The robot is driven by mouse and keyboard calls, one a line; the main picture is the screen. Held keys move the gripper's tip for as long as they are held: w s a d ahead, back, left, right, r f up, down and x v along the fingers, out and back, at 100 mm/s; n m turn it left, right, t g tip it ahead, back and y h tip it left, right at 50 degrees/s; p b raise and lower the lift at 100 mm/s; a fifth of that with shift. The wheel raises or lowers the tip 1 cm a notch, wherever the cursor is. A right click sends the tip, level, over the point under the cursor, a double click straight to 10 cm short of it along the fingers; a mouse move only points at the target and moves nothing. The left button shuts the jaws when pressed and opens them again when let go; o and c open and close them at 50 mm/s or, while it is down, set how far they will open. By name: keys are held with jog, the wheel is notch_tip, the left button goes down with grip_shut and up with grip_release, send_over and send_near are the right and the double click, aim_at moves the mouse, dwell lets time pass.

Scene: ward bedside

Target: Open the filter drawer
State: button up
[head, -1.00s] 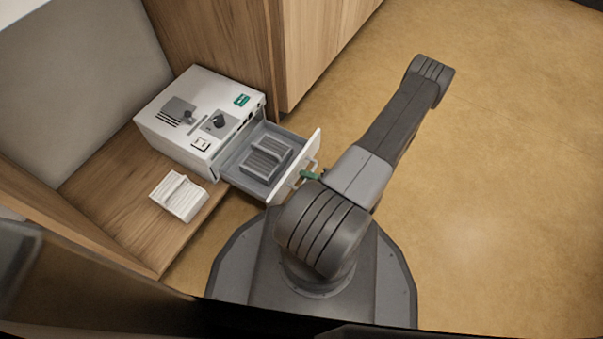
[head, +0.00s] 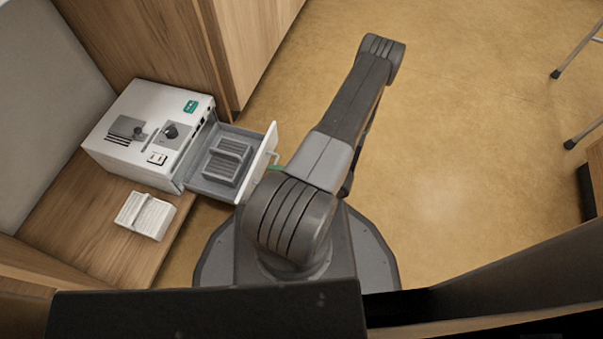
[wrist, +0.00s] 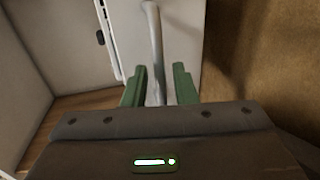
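The white bedside device (head: 110,157) stands on the wooden shelf. Its filter drawer (head: 262,150) is pulled well out to the right, with a grey ribbed filter block (head: 228,160) inside. The drawer's handle (head: 274,155) is on its white front; it also shows as a pale upright bar in the wrist view (wrist: 154,40). My gripper (wrist: 159,84) is at the handle, its two green fingers apart with the bar between them and some space beside it. In the head view my arm hides most of the gripper; only a bit of green (head: 277,168) shows.
A white ribbed block (head: 146,215) lies on the wooden shelf (head: 95,225) in front of the device. A wooden cabinet (head: 255,45) stands behind the drawer. Metal legs (head: 580,45) stand at the right edge. The floor (head: 460,130) between is clear.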

jog(key=p+v, duration=0.2)
jog(key=v, duration=0.9)
jog(key=shift+d+p, duration=0.35)
jog(key=shift+p, duration=0.05)
jog(key=shift+s, duration=0.15)
jog(key=shift+b+x, duration=1.9)
jog(key=shift+x, duration=5.05)
jog(key=shift+s+r, duration=0.1)
jog(key=shift+r, duration=0.1)
